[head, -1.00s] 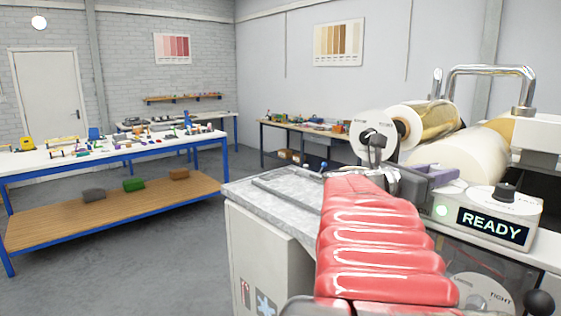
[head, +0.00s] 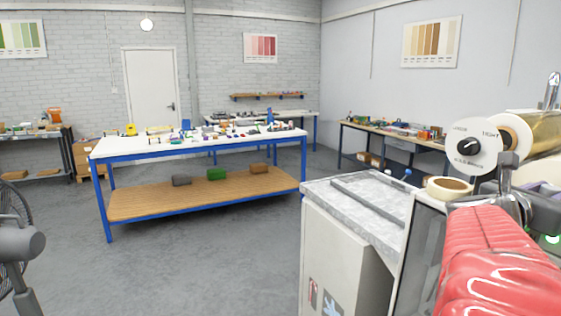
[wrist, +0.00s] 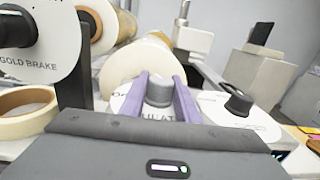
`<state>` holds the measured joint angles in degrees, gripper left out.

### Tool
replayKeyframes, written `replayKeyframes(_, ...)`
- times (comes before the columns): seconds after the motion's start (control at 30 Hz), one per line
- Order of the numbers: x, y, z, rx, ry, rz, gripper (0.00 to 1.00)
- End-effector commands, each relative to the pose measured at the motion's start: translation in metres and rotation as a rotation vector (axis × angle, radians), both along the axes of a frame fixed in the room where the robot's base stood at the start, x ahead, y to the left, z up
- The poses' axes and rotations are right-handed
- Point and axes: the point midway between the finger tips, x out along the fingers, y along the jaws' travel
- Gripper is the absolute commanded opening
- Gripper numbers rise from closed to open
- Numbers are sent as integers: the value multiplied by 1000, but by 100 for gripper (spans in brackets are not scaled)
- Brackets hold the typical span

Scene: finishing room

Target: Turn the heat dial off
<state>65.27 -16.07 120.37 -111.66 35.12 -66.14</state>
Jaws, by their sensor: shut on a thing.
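My gripper (wrist: 155,95) shows in the wrist view with its two purple fingers shut on a grey round knob (wrist: 159,90). A second, black knob (wrist: 238,103) sits on a white plate to the right, apart from the fingers. In the head view my gripper (head: 548,192) is at the right edge, partly cut off, and the knob it holds does not show.
A gold brake disc (wrist: 30,45) and a tape roll (wrist: 25,110) are left of my gripper. A white roll (wrist: 130,65) is behind the knob. In the head view, a grey-topped cabinet (head: 345,240) and a blue-framed table (head: 200,146) stand left. Floor between them is clear.

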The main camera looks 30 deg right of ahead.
Motion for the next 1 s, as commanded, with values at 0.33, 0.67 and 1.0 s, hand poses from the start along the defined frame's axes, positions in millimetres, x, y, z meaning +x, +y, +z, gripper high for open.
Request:
replayKeyframes(0.33, 0, 1, 3, -1, 3, 107, 6)
replayKeyframes(0.67, 1, 2, 1, 2, 2, 114, 6)
replayKeyframes(1.0, 0, 1, 0, 4, 2, 113, 47)
